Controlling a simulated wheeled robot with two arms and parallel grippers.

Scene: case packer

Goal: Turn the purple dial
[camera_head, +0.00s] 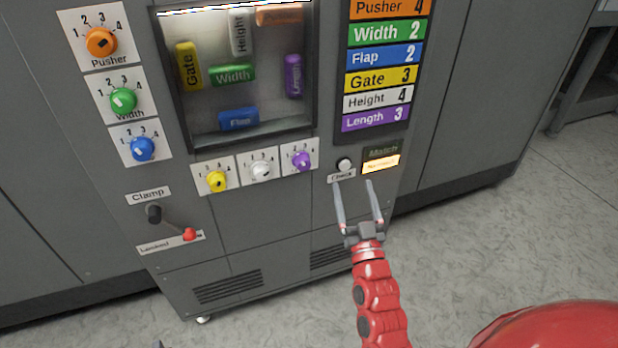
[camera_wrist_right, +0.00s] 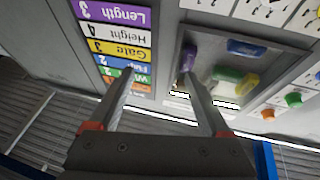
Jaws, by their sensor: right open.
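The purple dial (camera_head: 302,160) sits on a small white numbered plate at the right end of the lower dial row. Its pointer setting is too small to read surely. The sign's purple Length row (camera_head: 375,118) shows 3. My right gripper (camera_head: 354,183) is open and empty, its fingers pointing up toward the panel, right of and slightly below the purple dial, apart from it. In the right wrist view, the open fingers (camera_wrist_right: 160,80) frame the sign and window with nothing between them. My left gripper is not in view.
Beside the purple dial are a white dial (camera_head: 262,170) and a yellow dial (camera_head: 217,181). A round Check button (camera_head: 345,164) and a lit Match display (camera_head: 381,163) are close to my fingertips. A red-tipped clamp lever (camera_head: 190,234) is lower left. Open floor lies at right.

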